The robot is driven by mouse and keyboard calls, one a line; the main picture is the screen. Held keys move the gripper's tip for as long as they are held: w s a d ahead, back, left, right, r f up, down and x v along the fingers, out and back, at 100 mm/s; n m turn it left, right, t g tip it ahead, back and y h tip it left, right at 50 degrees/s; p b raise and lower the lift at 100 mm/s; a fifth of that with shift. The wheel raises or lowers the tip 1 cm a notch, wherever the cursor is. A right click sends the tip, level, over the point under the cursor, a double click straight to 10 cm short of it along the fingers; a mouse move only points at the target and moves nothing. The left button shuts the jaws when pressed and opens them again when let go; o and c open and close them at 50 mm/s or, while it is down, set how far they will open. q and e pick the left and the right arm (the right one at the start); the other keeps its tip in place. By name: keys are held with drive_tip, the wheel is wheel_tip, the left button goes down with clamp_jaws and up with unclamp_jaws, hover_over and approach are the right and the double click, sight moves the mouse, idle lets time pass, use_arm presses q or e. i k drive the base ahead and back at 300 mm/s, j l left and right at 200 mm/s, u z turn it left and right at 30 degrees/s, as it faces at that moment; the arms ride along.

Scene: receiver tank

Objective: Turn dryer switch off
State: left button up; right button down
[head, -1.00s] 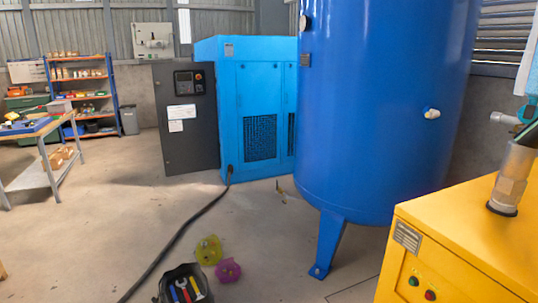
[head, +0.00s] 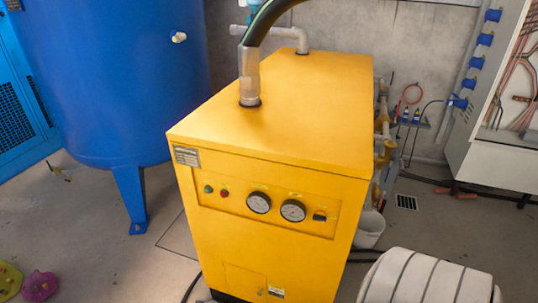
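The yellow dryer cabinet (head: 270,130) stands in the middle of the head view. Its front panel holds a green button (head: 208,189), a red button (head: 224,193), two round gauges (head: 258,202) and a small black switch (head: 319,216) at the right end. The switch is too small to tell its position. Neither of my grippers shows in the view.
A blue receiver tank (head: 100,80) on legs stands left of the dryer. A white bucket (head: 369,230) is at its right side. A striped white rounded object (head: 425,278) is at the lower right. An open electrical cabinet (head: 490,130) stands far right.

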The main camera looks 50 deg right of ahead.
sight(321, 216)
drive_tip(key=z, duration=1.85)
